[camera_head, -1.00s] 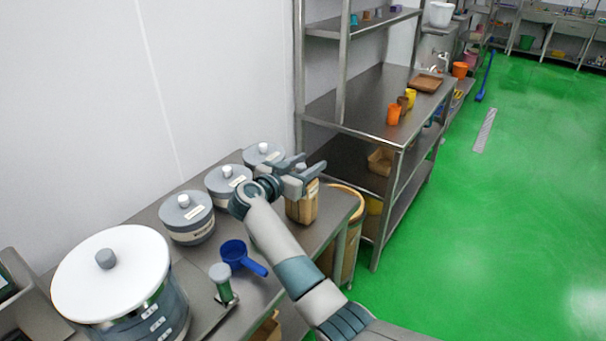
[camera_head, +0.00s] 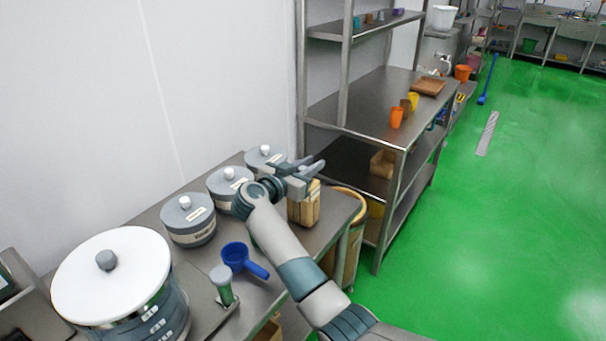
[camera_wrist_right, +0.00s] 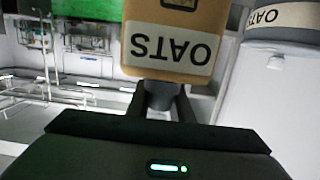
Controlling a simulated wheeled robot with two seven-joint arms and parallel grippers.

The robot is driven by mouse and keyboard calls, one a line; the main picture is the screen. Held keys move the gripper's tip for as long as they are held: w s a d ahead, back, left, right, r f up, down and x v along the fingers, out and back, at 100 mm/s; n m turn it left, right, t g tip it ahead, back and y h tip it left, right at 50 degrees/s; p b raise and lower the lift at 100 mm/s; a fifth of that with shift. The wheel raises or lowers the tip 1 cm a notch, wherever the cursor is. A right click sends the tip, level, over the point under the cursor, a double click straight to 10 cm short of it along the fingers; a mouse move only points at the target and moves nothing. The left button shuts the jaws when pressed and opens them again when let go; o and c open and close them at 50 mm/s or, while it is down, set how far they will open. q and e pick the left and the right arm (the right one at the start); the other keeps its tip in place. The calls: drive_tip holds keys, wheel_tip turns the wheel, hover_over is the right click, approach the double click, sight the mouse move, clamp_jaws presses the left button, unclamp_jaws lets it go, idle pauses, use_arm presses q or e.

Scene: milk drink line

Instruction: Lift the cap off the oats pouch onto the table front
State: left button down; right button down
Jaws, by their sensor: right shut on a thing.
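The oats pouch (camera_head: 305,207) is a tan, box-like pack standing upright near the far right end of the steel table (camera_head: 325,232). In the right wrist view the pouch (camera_wrist_right: 175,22) shows an upside-down OATS label. My right gripper (camera_head: 308,170) is over the top of the pouch. In the right wrist view my right gripper (camera_wrist_right: 161,102) is shut on the grey cap (camera_wrist_right: 160,92), at the pouch's top. I cannot tell whether the cap still touches the pouch. The cap is mostly hidden in the head view. My left gripper is not in view.
Lidded grey canisters (camera_head: 188,220) line the wall side of the table. A blue scoop (camera_head: 236,256), a green-handled tool (camera_head: 222,285) and a large white-lidded pot (camera_head: 110,275) are nearer. A steel shelf unit (camera_head: 375,105) stands beyond. A tall bin (camera_head: 350,245) is beside the table.

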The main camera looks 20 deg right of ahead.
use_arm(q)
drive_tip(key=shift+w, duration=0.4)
